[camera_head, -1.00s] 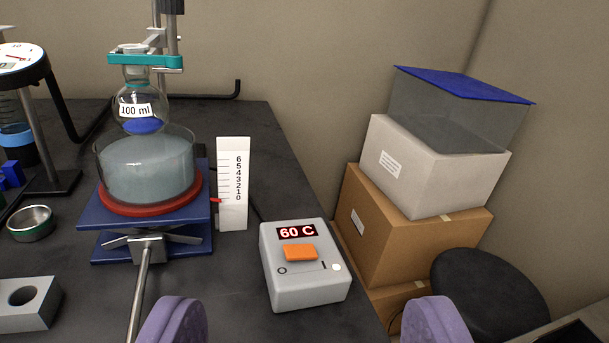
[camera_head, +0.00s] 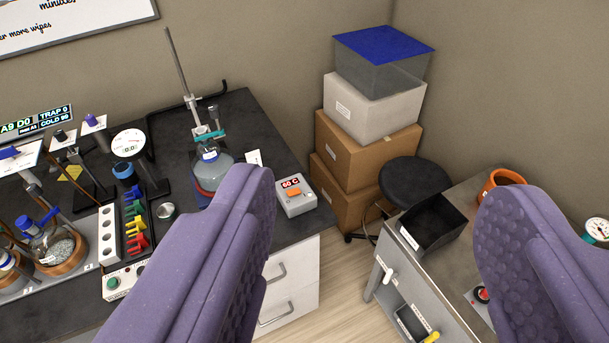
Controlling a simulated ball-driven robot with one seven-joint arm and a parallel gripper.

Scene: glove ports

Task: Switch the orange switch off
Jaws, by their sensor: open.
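The orange switch (camera_head: 294,191) is a small rocker on top of a light grey control box (camera_head: 297,207). The box stands near the right edge of the dark bench, and its red display (camera_head: 291,183) reads 60 C. The switch is too small here to tell which way it is tipped. My gripper (camera_head: 375,210) is open and empty. Its two purple ribbed fingers are large in the foreground, and the box shows between them, well beyond and nearer the left finger. The left finger hides part of the bench.
A flask in a bath (camera_head: 212,171) stands left of the box, partly hidden by the left finger. Stacked boxes (camera_head: 368,155) and a black stool (camera_head: 413,183) stand to the right. A second table holds a black bin (camera_head: 432,226). Open floor lies between the benches.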

